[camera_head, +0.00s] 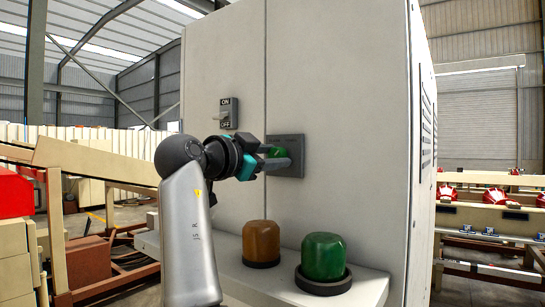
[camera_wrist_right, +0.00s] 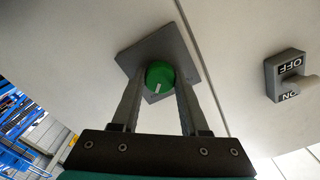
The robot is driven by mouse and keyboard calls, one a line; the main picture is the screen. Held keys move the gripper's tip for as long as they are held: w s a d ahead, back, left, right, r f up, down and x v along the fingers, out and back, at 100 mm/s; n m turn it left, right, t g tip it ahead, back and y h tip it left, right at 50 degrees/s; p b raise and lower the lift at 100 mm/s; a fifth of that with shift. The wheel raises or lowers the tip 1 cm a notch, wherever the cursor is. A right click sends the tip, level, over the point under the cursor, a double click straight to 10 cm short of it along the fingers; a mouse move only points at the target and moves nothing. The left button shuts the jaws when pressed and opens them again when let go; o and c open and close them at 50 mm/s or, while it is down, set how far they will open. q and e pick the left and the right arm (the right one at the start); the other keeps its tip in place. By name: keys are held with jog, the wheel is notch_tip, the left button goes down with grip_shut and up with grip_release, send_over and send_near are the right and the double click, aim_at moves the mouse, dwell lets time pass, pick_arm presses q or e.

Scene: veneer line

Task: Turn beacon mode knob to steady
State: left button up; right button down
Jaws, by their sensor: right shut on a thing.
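The beacon mode knob (camera_head: 276,152) is green and sits on a dark grey plate (camera_head: 296,171) on the cabinet front. In the right wrist view the knob (camera_wrist_right: 160,72) shows a short white mark near its lower edge, almost upright in that picture. The plate (camera_wrist_right: 177,43) shows behind it. My right gripper (camera_head: 282,157) has one finger on each side of the knob and is shut on it. The fingers partly hide the knob and the plate in the head view, and the plate's lettering is too small to read. My left gripper is not in view.
An ON/OFF switch (camera_head: 225,114) is on the cabinet (camera_head: 345,90) left of the knob. An amber beacon (camera_head: 261,243) and a green beacon (camera_head: 324,257) stand on the ledge (camera_head: 372,285) below. A conveyor (camera_head: 100,160) is at the left.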

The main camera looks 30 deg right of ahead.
jog(key=shift+c, duration=2.1)
grip_release()
jog(key=b+v, duration=0.3)
jog(key=v, duration=1.2)
